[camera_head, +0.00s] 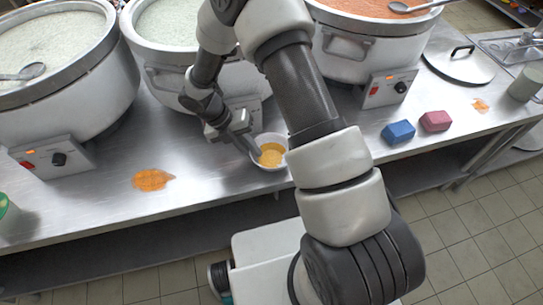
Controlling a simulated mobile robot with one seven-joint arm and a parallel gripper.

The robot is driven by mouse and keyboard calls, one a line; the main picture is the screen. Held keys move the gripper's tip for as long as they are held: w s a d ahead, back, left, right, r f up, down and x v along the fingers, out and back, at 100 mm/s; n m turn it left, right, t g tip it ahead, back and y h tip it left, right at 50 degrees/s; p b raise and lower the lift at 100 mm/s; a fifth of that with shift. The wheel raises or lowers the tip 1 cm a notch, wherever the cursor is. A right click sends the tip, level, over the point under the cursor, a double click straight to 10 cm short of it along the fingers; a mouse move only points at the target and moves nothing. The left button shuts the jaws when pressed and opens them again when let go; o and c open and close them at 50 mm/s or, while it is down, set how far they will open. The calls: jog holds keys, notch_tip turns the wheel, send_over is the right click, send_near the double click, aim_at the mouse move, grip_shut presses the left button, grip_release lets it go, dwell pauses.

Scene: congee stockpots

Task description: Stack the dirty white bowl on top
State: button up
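A white bowl (282,138) with yellow-orange residue inside is in the middle of the view, near the counter's front edge. My gripper (253,152) is at the bowl's left rim, its dark fingers reaching down against it. I cannot tell whether the fingers are closed on the rim or only beside it. I also cannot tell whether the bowl rests on the counter or is a little above it. No other bowl is clearly visible; my arm hides part of the counter.
Large stockpots stand along the back, including a left pot (95,75) and a right pot (345,55). An orange spill (152,180) lies on the steel counter (95,205). A blue sponge (398,132), a red sponge (435,121) and a round lid (458,62) are at right.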

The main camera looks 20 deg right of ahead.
jog(key=shift+x, duration=0.85)
jog(key=shift+c, duration=0.5)
grip_shut()
jog(key=shift+r, duration=0.15)
